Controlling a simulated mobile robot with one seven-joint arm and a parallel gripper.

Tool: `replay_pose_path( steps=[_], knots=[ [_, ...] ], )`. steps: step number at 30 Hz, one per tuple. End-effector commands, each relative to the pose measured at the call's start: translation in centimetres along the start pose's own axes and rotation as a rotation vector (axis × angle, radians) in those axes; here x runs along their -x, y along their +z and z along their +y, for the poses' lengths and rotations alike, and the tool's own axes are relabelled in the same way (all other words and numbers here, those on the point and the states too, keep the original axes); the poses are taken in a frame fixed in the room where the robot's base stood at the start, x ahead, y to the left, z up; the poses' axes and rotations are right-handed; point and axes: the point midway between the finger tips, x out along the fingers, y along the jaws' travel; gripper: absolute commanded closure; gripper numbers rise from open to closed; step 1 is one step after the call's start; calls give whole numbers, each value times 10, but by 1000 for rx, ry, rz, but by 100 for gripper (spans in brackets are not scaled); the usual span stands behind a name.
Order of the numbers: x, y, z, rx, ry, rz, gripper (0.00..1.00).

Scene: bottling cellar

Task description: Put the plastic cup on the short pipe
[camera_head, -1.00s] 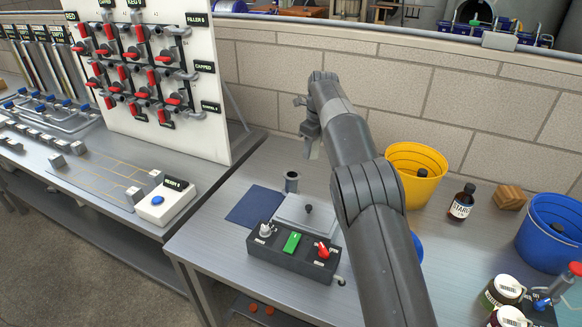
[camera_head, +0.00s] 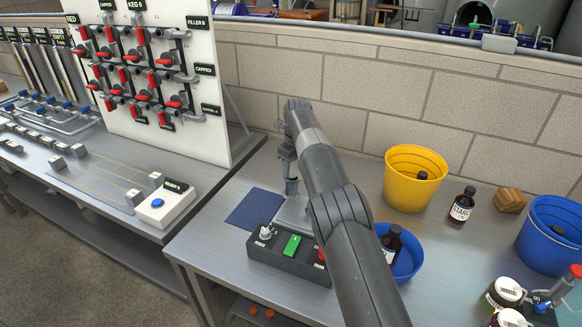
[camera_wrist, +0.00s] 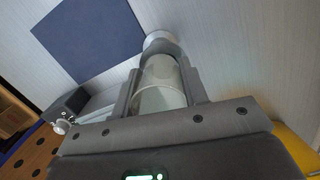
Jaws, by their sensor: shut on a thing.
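The plastic cup (camera_wrist: 158,98), clear and pale, is between the two fingers of my gripper (camera_wrist: 163,80) in the wrist view. My gripper is shut on it. The short grey pipe (camera_wrist: 160,42) shows just beyond the cup. In the head view my gripper (camera_head: 289,163) is right over the short pipe (camera_head: 291,188), beside the dark blue mat. My gripper and arm hide the cup there and part of the pipe. I cannot tell whether the cup touches the pipe or is a little above it.
The blue mat (camera_head: 256,209) lies left of the pipe, and a switch box (camera_head: 280,254) stands in front. A yellow bucket (camera_head: 413,180), a brown bottle (camera_head: 462,206) and a blue basin (camera_head: 408,262) are to the right. A brick wall (camera_head: 350,85) closes the back.

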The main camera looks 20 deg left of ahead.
Motion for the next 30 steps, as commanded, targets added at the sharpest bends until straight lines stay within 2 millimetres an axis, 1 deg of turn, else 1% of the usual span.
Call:
replay_pose_path(
  steps=[7, 17, 18, 25, 26, 30],
  knots=[
    [0, 0, 0, 0, 0, -1, 82],
    [-10, -1, 0, 1, 1, 0, 82],
    [-10, -1, 0, 1, 0, -1, 58],
    [-10, -1, 0, 1, 0, -1, 40],
    [-10, -1, 0, 0, 0, -1, 38],
    [-10, -1, 0, 0, 0, -1, 38]
  ],
)
